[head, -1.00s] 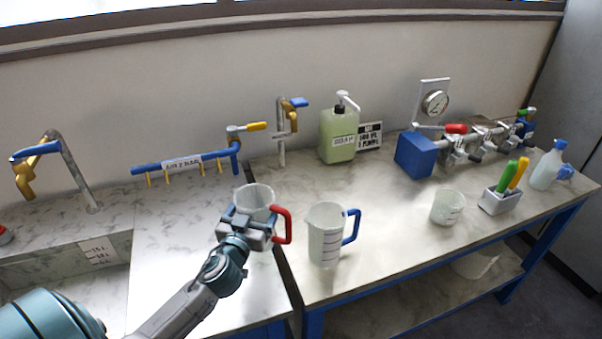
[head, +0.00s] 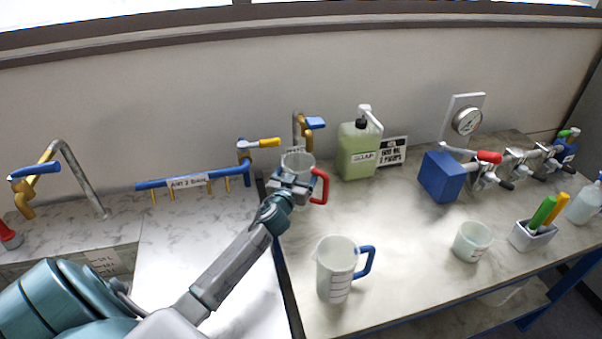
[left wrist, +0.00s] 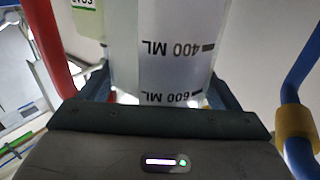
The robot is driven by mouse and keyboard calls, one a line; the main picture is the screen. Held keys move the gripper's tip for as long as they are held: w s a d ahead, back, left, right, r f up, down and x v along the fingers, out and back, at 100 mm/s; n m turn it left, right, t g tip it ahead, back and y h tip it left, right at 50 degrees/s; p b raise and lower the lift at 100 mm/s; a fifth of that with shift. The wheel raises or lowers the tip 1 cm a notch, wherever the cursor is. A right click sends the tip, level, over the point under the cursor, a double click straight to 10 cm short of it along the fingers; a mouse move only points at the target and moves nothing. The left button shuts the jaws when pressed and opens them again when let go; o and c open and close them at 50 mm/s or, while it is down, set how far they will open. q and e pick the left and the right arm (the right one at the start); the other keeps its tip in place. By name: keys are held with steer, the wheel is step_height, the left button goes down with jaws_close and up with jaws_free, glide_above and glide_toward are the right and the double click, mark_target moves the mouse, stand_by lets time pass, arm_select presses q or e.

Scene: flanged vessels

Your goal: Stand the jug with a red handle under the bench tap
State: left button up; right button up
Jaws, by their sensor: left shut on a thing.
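The clear jug with a red handle (head: 298,163) is in my left gripper (head: 292,184), which is shut on its body. The red handle points right in the head view. In the left wrist view the jug's wall (left wrist: 170,45) fills the space between the fingers, with upside-down 400 ML and 600 ML marks. The bench tap (head: 304,130), brass with a blue lever, stands just behind the jug in the head view. The jug and gripper hide its lower part, and I cannot tell whether the jug's base touches the bench. My right gripper is out of view.
A jug with a blue handle (head: 338,270) stands nearer on the bench. A green soap bottle (head: 357,150) stands right of the tap. A blue pipe (head: 190,181) with a yellow lever is to the left. A beaker (head: 472,241) stands right; the middle bench is clear.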

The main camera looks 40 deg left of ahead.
arm_select(q)
steer(key=shift+x, duration=0.85)
steer(key=shift+w+r, duration=0.1)
steer(key=shift+w, duration=0.3)
step_height(320, 180, down, 4)
steer(key=b, duration=0.2)
steer(key=shift+w+a+r+b, duration=0.1)
steer(key=shift+b, duration=0.2)
steer(key=shift+r, duration=0.1)
steer(key=o, duration=0.8)
steer(key=shift+o, duration=0.5)
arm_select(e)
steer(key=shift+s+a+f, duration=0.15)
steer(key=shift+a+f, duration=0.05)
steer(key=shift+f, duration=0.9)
